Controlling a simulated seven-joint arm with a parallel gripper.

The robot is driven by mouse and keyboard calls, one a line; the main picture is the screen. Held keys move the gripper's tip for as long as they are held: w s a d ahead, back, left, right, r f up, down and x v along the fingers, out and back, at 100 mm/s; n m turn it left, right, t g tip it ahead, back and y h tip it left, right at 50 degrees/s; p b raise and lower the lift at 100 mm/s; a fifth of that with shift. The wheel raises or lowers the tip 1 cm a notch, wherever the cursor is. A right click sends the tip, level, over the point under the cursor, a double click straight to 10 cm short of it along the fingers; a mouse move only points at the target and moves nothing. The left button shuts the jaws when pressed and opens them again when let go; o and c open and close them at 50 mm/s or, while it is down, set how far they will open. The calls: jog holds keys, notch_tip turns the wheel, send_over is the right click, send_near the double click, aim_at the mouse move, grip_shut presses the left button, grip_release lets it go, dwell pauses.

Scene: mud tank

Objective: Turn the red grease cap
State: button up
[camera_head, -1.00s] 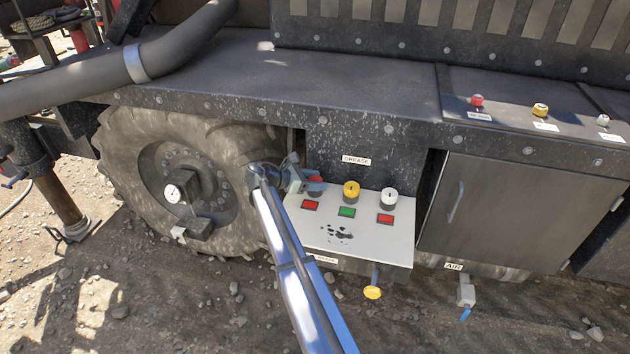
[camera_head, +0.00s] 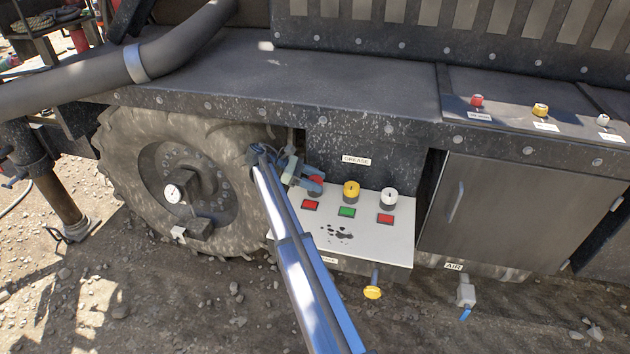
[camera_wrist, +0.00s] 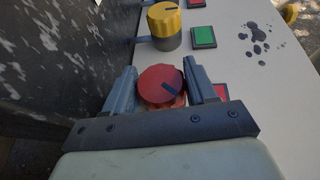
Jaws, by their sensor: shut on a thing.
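The red grease cap (camera_wrist: 161,84) shows in the wrist view between the two fingers of my gripper (camera_wrist: 162,88). It is round, with a dark line on its top that slants down to the right. My gripper is shut on it, one finger on each side. In the head view my gripper (camera_head: 310,182) reaches the cap at the left of the white panel (camera_head: 370,247), and only a bit of the red cap (camera_head: 317,179) shows there, mostly hidden by the fingers.
A yellow cap (camera_head: 351,188) and a white cap (camera_head: 388,196) stand to the right in the same row. Red and green squares lie in front of the caps. A dark wall with a GREASE label (camera_head: 356,160) rises behind. A large tyre (camera_head: 120,170) is at the left.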

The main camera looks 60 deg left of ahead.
dwell(0.3)
jog(key=o, duration=1)
jog(key=shift+c, duration=0.2)
jog(key=shift+d, duration=0.1)
